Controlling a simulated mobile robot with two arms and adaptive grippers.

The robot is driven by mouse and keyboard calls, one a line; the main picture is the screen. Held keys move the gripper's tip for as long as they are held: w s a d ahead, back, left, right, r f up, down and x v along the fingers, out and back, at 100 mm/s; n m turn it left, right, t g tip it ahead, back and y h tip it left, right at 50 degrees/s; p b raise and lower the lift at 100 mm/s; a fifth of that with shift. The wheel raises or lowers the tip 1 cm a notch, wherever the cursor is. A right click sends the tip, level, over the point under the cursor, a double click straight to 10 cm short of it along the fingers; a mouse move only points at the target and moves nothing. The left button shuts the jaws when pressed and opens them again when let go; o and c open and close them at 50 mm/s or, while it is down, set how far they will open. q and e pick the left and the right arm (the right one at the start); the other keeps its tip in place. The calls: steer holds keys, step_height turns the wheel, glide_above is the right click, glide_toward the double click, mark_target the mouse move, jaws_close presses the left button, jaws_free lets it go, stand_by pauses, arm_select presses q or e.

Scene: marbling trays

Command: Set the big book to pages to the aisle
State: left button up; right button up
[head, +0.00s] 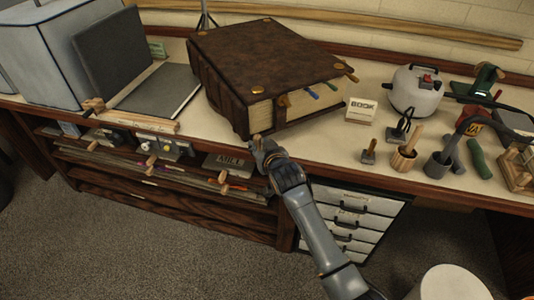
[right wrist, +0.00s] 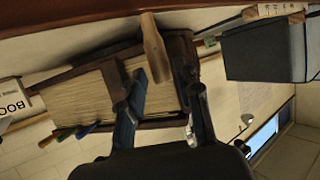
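The big book (head: 262,62) lies flat on the bench, with a dark brown cover and brass studs. In the head view its ridged spine faces left and its cream page edges (head: 310,103), with coloured tabs, face the front right. My right gripper (head: 266,150) is at the book's near corner, by the bench edge. In the right wrist view its fingers (right wrist: 155,95) are apart, one before the pages (right wrist: 85,97) and one toward the book's dark edge. I cannot tell whether they touch it. A wooden handle (right wrist: 155,48) shows between them. My left gripper is not in view.
Right of the book stand a small box marked BOOK (head: 361,110), a white pot (head: 416,92), and several tools in cups. Shelves (head: 170,165) and white drawers (head: 352,215) are below the bench edge. Grey floor lies in front.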

steer(key=v, duration=0.8)
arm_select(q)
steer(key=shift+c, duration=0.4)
arm_select(e)
steer(key=shift+a, duration=0.1)
